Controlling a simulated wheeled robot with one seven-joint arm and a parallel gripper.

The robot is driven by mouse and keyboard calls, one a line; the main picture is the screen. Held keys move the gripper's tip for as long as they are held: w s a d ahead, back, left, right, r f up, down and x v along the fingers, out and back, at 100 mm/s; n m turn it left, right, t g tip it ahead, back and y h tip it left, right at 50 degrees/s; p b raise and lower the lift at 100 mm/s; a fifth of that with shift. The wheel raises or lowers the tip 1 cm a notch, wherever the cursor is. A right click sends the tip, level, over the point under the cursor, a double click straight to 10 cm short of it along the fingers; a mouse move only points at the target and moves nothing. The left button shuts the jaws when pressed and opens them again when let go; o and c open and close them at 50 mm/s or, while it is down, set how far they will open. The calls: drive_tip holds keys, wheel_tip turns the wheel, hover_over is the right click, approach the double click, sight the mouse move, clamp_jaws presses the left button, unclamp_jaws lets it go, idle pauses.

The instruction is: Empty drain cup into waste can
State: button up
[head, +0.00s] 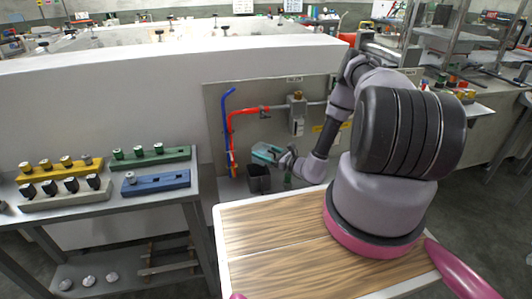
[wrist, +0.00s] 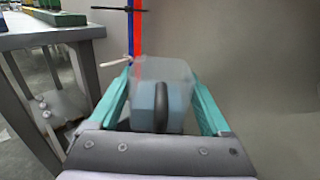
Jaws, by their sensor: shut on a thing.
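My gripper (head: 270,153) is at the wall panel, low and beyond the wooden top, with its teal fingers pointing left. In the wrist view my gripper (wrist: 162,92) is shut on the drain cup (wrist: 172,70), a pale grey, see-through cup with a dark handle between the fingers. In the head view the cup is small and hard to tell from the fingers. The waste can (head: 258,180), a dark open bin, stands just below and slightly left of the gripper. Its inside and the cup's contents cannot be made out.
A red pipe (head: 230,130) and a blue pipe (head: 225,108) run down the panel just left of the gripper. A grey side table (head: 110,206) with coloured knob blocks stands at the left. The wooden top (head: 270,235) before me is bare.

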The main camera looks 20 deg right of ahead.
drive_tip(key=shift+w+d+f+n+g+y, duration=0.15)
drive_tip(key=shift+f+n+g+y, duration=0.15)
drive_tip(key=shift+f, duration=0.25)
drive_tip(key=shift+w+f+n+g+y, duration=0.2)
drive_tip(key=shift+f+y, duration=0.1)
drive_tip(key=shift+f, duration=0.2)
drive_tip(key=shift+d+n, duration=0.1)
drive_tip(key=shift+n, duration=0.2)
drive_tip(key=n, duration=0.5)
drive_tip(key=shift+w+d+r, duration=0.15)
drive_tip(key=shift+d+r, duration=0.1)
drive_tip(key=shift+r, duration=0.15)
drive_tip(key=n, duration=0.4)
drive_tip(key=shift+a+f+n, duration=0.15)
drive_tip(key=shift+f+n, duration=0.1)
drive_tip(key=shift+n, duration=0.05)
drive_tip(key=n, duration=0.3)
drive_tip(key=shift+s+a+f, duration=0.1)
drive_tip(key=shift+s+f, duration=0.25)
drive_tip(key=shift+f, duration=0.05)
drive_tip(key=n, duration=0.1)
drive_tip(key=f+n, duration=0.1)
drive_tip(key=n, duration=0.1)
drive_tip(key=a+n, duration=0.1)
drive_tip(key=n, duration=0.1)
drive_tip(key=shift+s+f, duration=0.35)
drive_tip(key=shift+s, duration=0.05)
